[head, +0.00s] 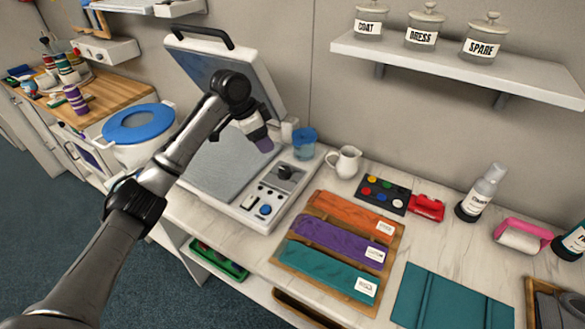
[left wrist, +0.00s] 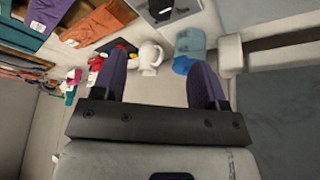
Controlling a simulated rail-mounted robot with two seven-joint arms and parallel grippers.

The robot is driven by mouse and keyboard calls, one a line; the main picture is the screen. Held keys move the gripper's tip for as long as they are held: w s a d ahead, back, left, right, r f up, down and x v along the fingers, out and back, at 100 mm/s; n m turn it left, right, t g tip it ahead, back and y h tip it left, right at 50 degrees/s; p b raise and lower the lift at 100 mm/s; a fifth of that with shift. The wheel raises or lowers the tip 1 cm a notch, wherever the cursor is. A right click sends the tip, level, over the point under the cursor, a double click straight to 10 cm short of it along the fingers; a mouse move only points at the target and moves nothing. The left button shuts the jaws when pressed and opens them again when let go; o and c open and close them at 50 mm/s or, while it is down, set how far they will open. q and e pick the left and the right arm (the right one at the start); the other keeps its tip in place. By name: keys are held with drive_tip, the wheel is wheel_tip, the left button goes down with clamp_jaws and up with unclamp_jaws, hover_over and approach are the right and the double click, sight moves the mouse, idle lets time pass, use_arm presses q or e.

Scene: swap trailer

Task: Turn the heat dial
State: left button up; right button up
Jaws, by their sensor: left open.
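The white heat press (head: 240,185) stands open on the counter, its lid tilted up at the back. On its control panel a dark dial (head: 285,173) sits near the back, with a blue round button (head: 265,210) nearer the front. My left gripper (head: 264,145) hangs above the press, a little behind and left of the dial, apart from it. In the left wrist view its two purple-grey fingers (left wrist: 160,80) are spread with nothing between them. A dark knob, likely the dial, shows at the top edge there (left wrist: 160,8). My right gripper is not in view.
A wooden tray (head: 279,258) with folded orange, purple and teal cloths lies to the right. A shelf with labelled jars (head: 480,75) is above. The blue-lidded pot (head: 139,125) is left.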

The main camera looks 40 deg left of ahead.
sight(284, 170)
use_arm(q)
drive_tip(key=p+x, duration=0.2)
drive_tip(key=x, duration=0.9)
drive_tip(key=shift+d+f, duration=0.15)
drive_tip(key=shift+f, duration=0.2)
drive_tip(key=shift+x, duration=0.95)
drive_tip(key=shift+c, duration=0.5)
drive_tip(key=c, duration=0.8)
